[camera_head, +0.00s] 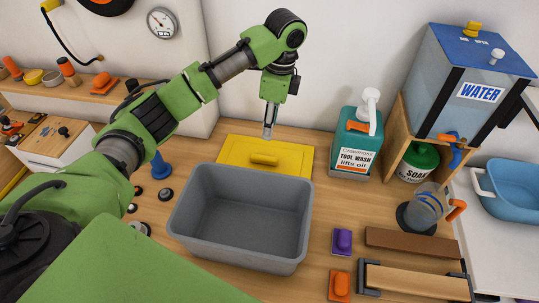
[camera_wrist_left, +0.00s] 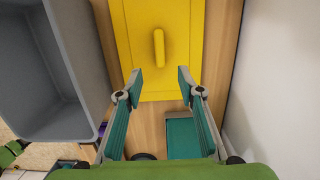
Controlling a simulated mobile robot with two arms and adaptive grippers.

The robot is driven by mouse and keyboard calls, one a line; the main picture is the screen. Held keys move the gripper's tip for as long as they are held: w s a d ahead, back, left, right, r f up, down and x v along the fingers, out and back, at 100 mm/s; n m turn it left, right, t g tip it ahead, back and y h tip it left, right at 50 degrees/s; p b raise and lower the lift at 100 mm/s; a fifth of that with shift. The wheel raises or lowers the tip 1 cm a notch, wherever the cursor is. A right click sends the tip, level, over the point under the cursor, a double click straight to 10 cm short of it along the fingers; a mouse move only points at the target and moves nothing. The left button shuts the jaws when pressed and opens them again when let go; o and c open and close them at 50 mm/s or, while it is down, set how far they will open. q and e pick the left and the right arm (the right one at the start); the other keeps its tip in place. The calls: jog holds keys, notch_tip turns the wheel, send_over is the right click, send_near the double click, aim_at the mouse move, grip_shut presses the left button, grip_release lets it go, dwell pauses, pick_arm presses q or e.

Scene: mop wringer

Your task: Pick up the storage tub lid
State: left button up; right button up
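The yellow storage tub lid (camera_head: 290,153) lies flat on the wooden bench, behind the grey tub (camera_head: 240,247). It has a raised yellow handle (camera_head: 264,160) in its middle. In the left wrist view the lid (camera_wrist_left: 180,50) and its handle (camera_wrist_left: 159,48) lie ahead of the fingers, and the grey tub (camera_wrist_left: 60,70) is at the left. My left gripper (camera_head: 268,134) is above the lid's back edge, pointing down. In the left wrist view my left gripper (camera_wrist_left: 160,82) is open, with nothing between its fingers. My right gripper is not in view.
A teal tool wash bottle (camera_head: 356,140) stands right of the lid. A water tank (camera_head: 475,80), a soap container (camera_head: 418,162) and a jug (camera_head: 425,207) are farther right. A blue cone-shaped object (camera_head: 160,165) stands left of the tub. The wall is close behind the lid.

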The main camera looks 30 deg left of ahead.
pick_arm(q)
jog(key=p, duration=0.1)
send_over(264, 157)
jog(key=f, duration=0.7)
jog(key=shift+s+d, duration=0.1)
jog(key=shift+d, duration=0.25)
jog(key=shift+f+p, duration=0.3)
jog(key=shift+f, duration=0.25)
jog(key=shift+a+f+p, duration=0.1)
jog(key=shift+f+p, duration=0.25)
jog(key=shift+f, duration=0.05)
jog(key=f, duration=0.1)
jog(key=f+p, duration=0.1)
jog(key=f, duration=0.1)
jog(key=shift+a+f, duration=0.2)
jog(key=shift+f, duration=0.3)
jog(key=shift+f+p, duration=0.25)
jog(key=shift+p, duration=0.05)
